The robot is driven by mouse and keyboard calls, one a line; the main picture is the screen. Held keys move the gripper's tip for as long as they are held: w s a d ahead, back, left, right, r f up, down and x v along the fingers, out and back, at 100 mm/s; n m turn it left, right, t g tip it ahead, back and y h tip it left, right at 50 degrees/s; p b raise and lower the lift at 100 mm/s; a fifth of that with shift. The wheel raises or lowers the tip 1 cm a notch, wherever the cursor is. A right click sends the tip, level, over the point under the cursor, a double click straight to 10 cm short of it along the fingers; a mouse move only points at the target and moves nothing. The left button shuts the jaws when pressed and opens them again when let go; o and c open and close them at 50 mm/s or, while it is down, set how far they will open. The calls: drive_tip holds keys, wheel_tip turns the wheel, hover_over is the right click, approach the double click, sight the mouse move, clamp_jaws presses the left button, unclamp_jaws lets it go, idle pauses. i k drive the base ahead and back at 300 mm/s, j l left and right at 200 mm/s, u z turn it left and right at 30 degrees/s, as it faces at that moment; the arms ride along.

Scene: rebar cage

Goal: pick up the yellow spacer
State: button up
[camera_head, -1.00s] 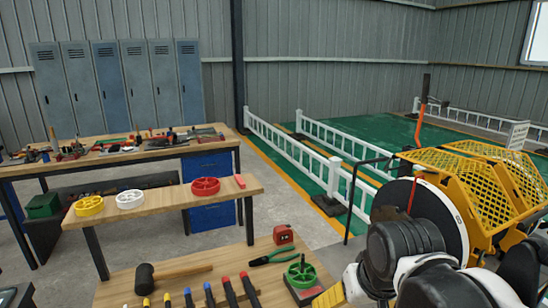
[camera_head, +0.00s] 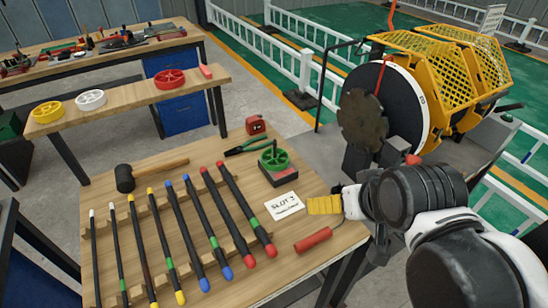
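The yellow spacer (camera_head: 47,111) is a round, spoked ring lying flat at the left end of a narrow wooden shelf (camera_head: 120,107). It is in full view, with a white spacer (camera_head: 91,99) just to its right. My arm comes in from the lower right, far from the yellow spacer. Nothing of mine touches the yellow spacer.
A red spacer (camera_head: 170,79) lies farther right on the shelf. The nearer workbench (camera_head: 232,184) holds several colour-tipped bars, a mallet (camera_head: 125,178), pliers (camera_head: 246,147), a green spool (camera_head: 273,158) and a slot card (camera_head: 285,203). A yellow-caged machine (camera_head: 440,70) stands at right.

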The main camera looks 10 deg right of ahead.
sight(49, 112)
drive_tip(key=u, duration=1.55)
